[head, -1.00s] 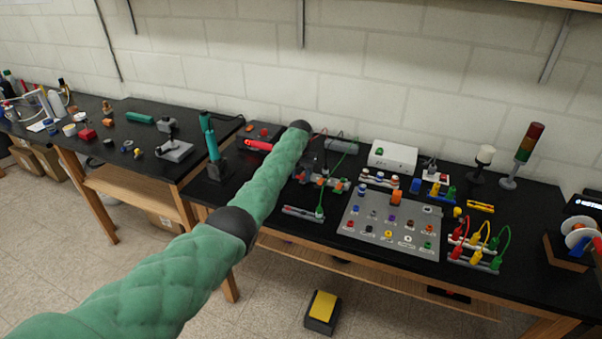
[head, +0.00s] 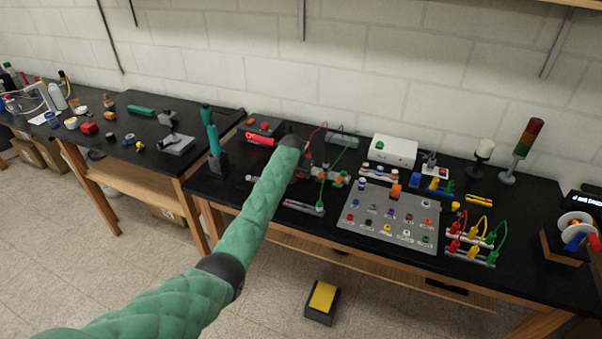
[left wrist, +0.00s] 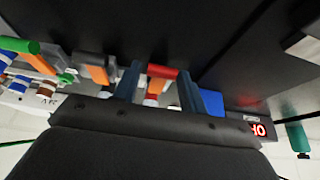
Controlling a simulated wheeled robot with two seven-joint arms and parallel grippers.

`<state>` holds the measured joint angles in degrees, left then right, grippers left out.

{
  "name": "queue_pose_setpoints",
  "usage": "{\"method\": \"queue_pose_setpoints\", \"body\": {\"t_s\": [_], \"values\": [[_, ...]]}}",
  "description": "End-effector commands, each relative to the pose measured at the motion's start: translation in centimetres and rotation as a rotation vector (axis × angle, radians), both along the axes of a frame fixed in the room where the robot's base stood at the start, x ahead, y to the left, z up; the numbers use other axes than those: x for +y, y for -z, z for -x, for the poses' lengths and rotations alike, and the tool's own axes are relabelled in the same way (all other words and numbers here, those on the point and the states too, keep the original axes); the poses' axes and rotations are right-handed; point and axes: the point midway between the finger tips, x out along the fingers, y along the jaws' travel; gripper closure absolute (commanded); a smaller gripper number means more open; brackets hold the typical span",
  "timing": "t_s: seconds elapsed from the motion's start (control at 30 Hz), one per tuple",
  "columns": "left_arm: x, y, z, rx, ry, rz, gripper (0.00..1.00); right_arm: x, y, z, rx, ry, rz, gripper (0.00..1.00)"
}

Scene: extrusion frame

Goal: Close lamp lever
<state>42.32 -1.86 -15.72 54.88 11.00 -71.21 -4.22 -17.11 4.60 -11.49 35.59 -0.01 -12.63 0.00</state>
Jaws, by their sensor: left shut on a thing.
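In the left wrist view my left gripper (left wrist: 158,84) has its two blue-grey fingers on either side of a small connector part with a red lever (left wrist: 163,71). It is shut on that part. Grey connectors with orange levers (left wrist: 97,74) stand beside it, and one with a green lever (left wrist: 18,45) is further left. In the head view the end of my left arm hides the fingers and most of the gripped part. Orange-and-grey connectors (head: 341,179) show just right of the arm. I cannot tell whether the red lever is up or down.
A grey board (head: 384,222) with several buttons lies right of the arm. A white box (head: 394,151) stands behind it. A teal upright tool (head: 213,138) is to the left. Thin red and green wires run near the arm's end.

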Motion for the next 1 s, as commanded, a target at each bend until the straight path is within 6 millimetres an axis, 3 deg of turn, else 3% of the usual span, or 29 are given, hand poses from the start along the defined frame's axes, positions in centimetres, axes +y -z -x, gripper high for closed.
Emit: {"method": "queue_pose_setpoints", "body": {"t_s": [0.17, 0.2, 0.27, 0.67, 1.0], "values": [[0.0, 0.1, 0.0, 0.002, 0.000, -0.001, 0.81, 0.0, 0.0, 0.3, 0.003, 0.000, 0.001, 1.00], [0.0, 0.1, 0.0, 0.003, 0.000, -0.001, 0.52, 0.0, 0.0, 0.3, 0.003, 0.000, 0.001, 1.00], [0.0, 0.1, 0.0, 0.003, 0.000, -0.001, 0.41, 0.0, 0.0, 0.3, 0.003, 0.000, 0.001, 1.00], [0.1, -0.3, 0.2, 0.002, 0.000, -0.001, 0.41, 0.0, 0.4, 0.3, 0.003, 0.001, 0.001, 1.00], [0.6, -3.9, 1.9, 0.000, 0.000, 0.000, 0.41, 0.0, 2.6, 0.3, 0.002, 0.001, 0.000, 1.00]]}}
